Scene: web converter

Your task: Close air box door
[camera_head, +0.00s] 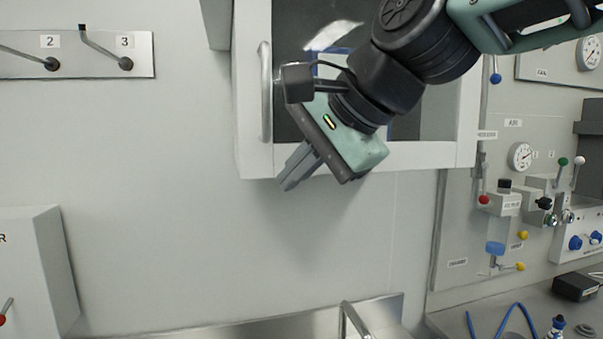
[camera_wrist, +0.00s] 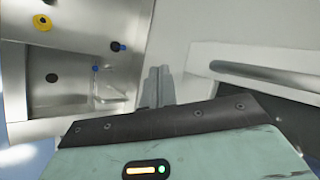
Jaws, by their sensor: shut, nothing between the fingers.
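A white-framed door (camera_head: 430,155) with a dark window fills the upper middle of the head view. I take it to be the air box door, though no label shows on it. Its vertical metal handle (camera_head: 265,90) is on the left side. The door's lower edge hangs below a pale box edge (camera_head: 216,22) behind it; how far it stands open I cannot tell. My gripper (camera_head: 287,183) is shut and empty, in front of the door's lower left edge, below and right of the handle. In the wrist view the handle (camera_wrist: 265,75) lies right of the shut fingers (camera_wrist: 156,86).
Numbered hooks on a plate (camera_head: 100,68) are at upper left. A white box (camera_head: 30,270) with a red-knobbed lever stands at lower left. A panel with valves and a gauge (camera_head: 521,156) is on the right. A metal sink (camera_head: 300,325) lies below. The wall under the door is bare.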

